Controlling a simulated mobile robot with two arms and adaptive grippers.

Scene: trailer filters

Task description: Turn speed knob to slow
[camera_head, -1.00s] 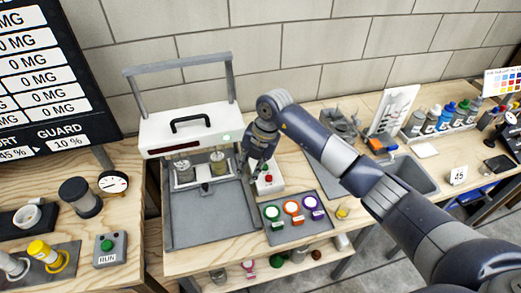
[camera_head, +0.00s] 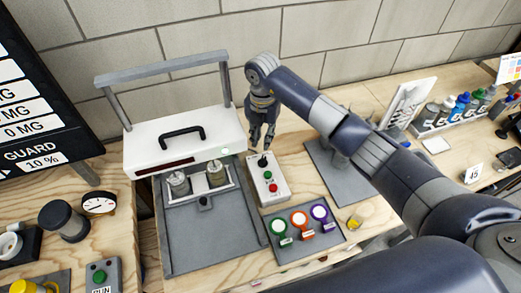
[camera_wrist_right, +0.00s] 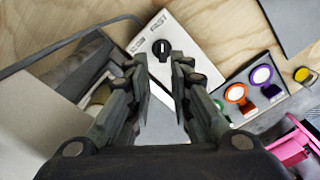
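The speed knob (camera_head: 262,161) is a small black knob at the back end of a white control box (camera_head: 277,186). In the right wrist view the knob (camera_wrist_right: 161,48) has a light pointer line, and printed labels, one reading FAST, lie on the box beyond it. The box also carries a green and a red button. My right gripper (camera_head: 263,143) is just above and behind the knob, pointing down. In the right wrist view its fingers (camera_wrist_right: 161,68) are apart with nothing between them, the knob showing ahead of the gap. My left gripper is not in view.
A white machine (camera_head: 185,140) with a black handle and grey frame stands left of the box, close to my right gripper. A grey mat (camera_head: 308,245) with green, orange and purple discs lies in front. A grey tray (camera_head: 205,236) lies to the left.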

